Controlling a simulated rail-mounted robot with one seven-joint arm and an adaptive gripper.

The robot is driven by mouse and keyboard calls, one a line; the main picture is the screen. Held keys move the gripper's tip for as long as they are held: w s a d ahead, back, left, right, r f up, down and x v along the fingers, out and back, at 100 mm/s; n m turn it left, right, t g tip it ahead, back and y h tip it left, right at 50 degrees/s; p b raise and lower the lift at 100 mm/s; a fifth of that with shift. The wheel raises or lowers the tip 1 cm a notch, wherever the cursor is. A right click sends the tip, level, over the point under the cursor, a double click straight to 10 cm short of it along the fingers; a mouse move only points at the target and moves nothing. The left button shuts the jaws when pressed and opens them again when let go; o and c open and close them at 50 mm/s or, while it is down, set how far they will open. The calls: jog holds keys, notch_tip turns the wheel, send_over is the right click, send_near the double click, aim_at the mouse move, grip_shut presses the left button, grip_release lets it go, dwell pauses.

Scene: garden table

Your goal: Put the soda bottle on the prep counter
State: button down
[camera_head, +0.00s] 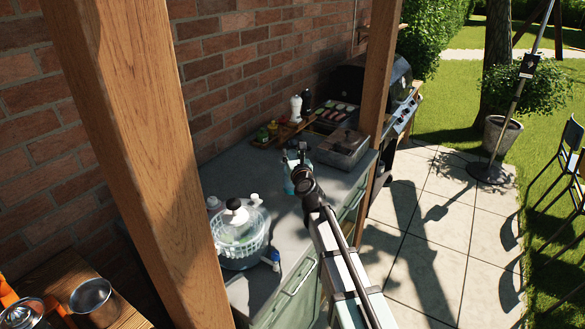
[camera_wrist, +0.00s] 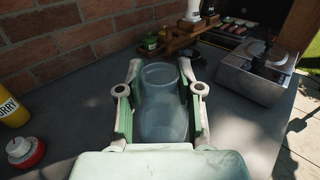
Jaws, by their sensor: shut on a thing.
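My gripper (camera_wrist: 161,88) is shut on a clear bluish container (camera_wrist: 163,115), with a finger on each side of it. Its rounded end faces away from the wrist camera; no cap or label shows, so I cannot tell if it is the soda bottle. In the head view, a pale blue part of it (camera_head: 290,186) shows beside my gripper (camera_head: 301,172), low over the grey counter (camera_head: 275,213). The counter also shows in the wrist view (camera_wrist: 235,128). Whether the container touches the counter is hidden.
A metal box (camera_head: 343,148) and a wooden rack with jars (camera_head: 272,129) stand further back. A yellow bottle (camera_wrist: 11,110) and a red-and-white container (camera_wrist: 25,151) are at left. A wooden post (camera_head: 140,130) stands in front.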

jog(key=shift+f+b, duration=1.65)
jog(key=shift+f, duration=0.25)
jog(key=shift+f, duration=0.2)
jog(key=c, duration=0.7)
grip_release()
jog(key=shift+c, duration=0.2)
jog(key=shift+r, duration=0.15)
jog(key=v, duration=1.2)
jog(key=shift+d+r, duration=0.1)
